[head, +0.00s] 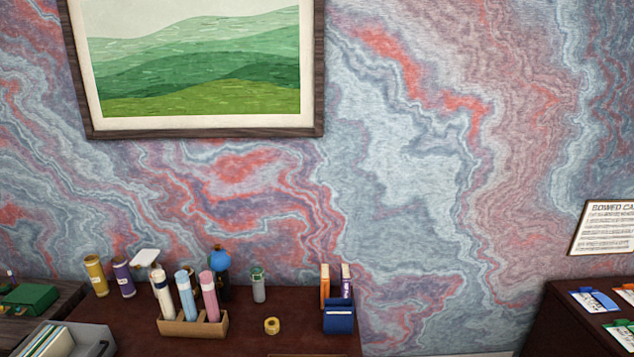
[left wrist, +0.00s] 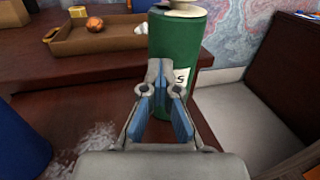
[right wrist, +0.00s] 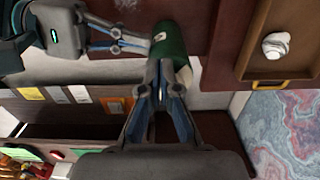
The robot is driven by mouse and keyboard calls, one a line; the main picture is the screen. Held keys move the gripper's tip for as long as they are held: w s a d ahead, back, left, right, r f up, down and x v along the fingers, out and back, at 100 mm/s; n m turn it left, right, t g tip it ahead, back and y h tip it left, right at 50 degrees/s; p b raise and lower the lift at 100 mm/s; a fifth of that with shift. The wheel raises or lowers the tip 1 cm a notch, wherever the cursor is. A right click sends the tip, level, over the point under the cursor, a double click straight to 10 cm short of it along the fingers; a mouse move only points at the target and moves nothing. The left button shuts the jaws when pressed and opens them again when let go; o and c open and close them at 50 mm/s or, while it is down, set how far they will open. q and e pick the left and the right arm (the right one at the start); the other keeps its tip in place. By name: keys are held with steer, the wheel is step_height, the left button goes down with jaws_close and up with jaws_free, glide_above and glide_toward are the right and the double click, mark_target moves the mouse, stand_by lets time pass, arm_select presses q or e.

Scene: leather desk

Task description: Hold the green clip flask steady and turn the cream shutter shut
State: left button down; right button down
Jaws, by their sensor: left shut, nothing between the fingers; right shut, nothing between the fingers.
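The green flask (left wrist: 178,45) stands upright in the left wrist view, with a white label and a cream top (left wrist: 184,10) cut off by the frame edge. My left gripper (left wrist: 160,68) is shut and empty, its tips in front of the flask's left side; I cannot tell whether they touch. The flask also shows in the right wrist view (right wrist: 172,38), partly behind my right gripper (right wrist: 165,68), which is shut and empty with its tips at the flask's cream end. My left gripper also shows there (right wrist: 115,40), close beside the flask. Neither gripper shows in the head view.
A brown tray (left wrist: 72,48) with an orange ball (left wrist: 95,24) and a white object stands behind the flask. A blue thing (left wrist: 15,140) is at the near left. In the head view, several bottles, a wooden holder (head: 215,328) and a tape roll (head: 272,325) stand on a dark red desk.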

steer(key=shift+w+d, duration=0.25)
steer(key=shift+d, duration=0.25)
stand_by(0.5)
steer(key=shift+w, duration=0.25)
stand_by(0.4)
steer(key=shift+w, duration=0.35)
steer(key=shift+w, duration=0.1)
stand_by(0.4)
steer(key=shift+w+a, duration=0.2)
steer(key=shift+a, duration=0.2)
step_height(320, 180, up, 6)
steer(key=shift+f, duration=0.2)
steer(key=shift+r, duration=0.2)
